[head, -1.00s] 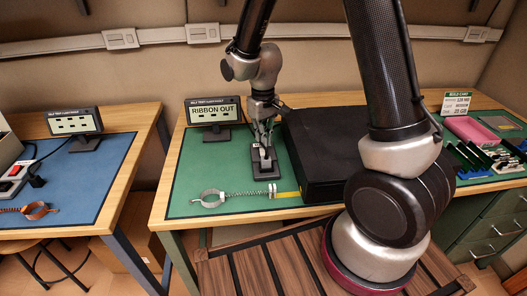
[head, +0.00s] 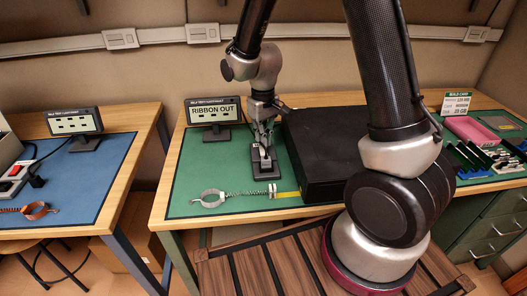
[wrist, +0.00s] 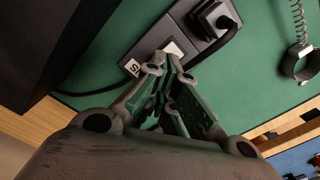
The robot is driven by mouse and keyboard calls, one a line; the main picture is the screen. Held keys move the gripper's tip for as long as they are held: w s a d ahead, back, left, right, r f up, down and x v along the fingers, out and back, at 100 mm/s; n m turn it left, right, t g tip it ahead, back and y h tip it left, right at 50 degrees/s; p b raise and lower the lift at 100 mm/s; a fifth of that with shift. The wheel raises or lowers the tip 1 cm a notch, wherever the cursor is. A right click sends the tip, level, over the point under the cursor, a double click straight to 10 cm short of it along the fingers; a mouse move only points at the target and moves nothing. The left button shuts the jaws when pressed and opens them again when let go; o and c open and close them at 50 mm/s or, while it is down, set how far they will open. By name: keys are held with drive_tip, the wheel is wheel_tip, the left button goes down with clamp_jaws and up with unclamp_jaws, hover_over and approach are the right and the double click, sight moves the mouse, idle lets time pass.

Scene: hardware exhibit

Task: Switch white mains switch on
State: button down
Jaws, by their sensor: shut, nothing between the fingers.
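The white mains switch (wrist: 173,47) sits on a dark grey power strip (wrist: 150,43), next to a black plug (wrist: 213,18). A white label (wrist: 132,68) is at the strip's end. In the head view the strip (head: 256,171) lies on the green mat. My gripper (head: 263,146) points down over it, shut and empty. In the wrist view its fingertips (wrist: 166,66) are right at the switch and cover its near edge. I cannot tell whether they touch it, or which way the rocker is tipped.
A black case (head: 325,150) stands close right of the strip. A spring with a metal ring (head: 213,197) lies in front.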

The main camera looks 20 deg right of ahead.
sight(263, 148)
drive_tip(key=shift+f, duration=1.15)
idle(0.4)
drive_tip(key=shift+r, duration=3.55)
